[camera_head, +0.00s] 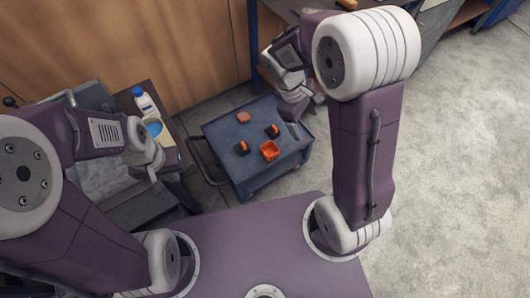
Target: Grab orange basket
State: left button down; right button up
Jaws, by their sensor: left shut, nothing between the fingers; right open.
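The orange basket (269,151) is a small open box near the front edge of a dark blue cart top (225,130). My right gripper (294,125) is over the right part of the cart, up and to the right of the basket and apart from it. It is open, and its fingers are small and partly hidden by its own wrist. My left gripper (157,176) is at the left, near a side table and well away from the basket. It is shut and empty.
Two black-and-orange items (272,131) (242,148) and a flat orange piece (244,117) lie on the cart near the basket. A side table at left holds a white bottle (145,101) and a blue-topped container (154,128). Bare floor (450,180) lies at right.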

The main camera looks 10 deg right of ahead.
jog(key=w+a+f+n+h+b, duration=0.1)
jog(key=w+f+n+h+b, duration=0.3)
jog(key=w+f+b, duration=0.55)
jog(key=n+t+h+b, duration=0.4)
jog(key=n+b, duration=0.3)
jog(key=b, duration=0.9)
send_over(263, 153)
jog(key=s+a, duration=0.1)
jog(key=a, duration=0.1)
notch_tip(263, 153, down, 25)
jog(key=a+f+n+b, duration=0.1)
jog(key=f, duration=0.1)
jog(key=s+a+f+t+b, duration=0.1)
jog(key=f, duration=0.2)
jog(key=a+f+n+b, duration=0.1)
jog(key=f, duration=0.1)
jog(key=shift+s+a+f+n+t+h, duration=0.15)
jog(key=shift+a+f+n+t+h, duration=0.15)
jog(key=shift+t+h, duration=0.1)
jog(key=shift+b+x, duration=0.6)
jog(key=shift+x, duration=1.4)
jog(key=b+x, duration=0.2)
jog(key=x, duration=0.2)
jog(key=shift+s+d+f, duration=0.1)
jog(key=shift+d+f, duration=0.05)
jog(key=shift+f, duration=0.15)
jog(key=shift+d+b, duration=0.3)
jog(key=shift+d, duration=0.05)
jog(key=c, duration=1.1)
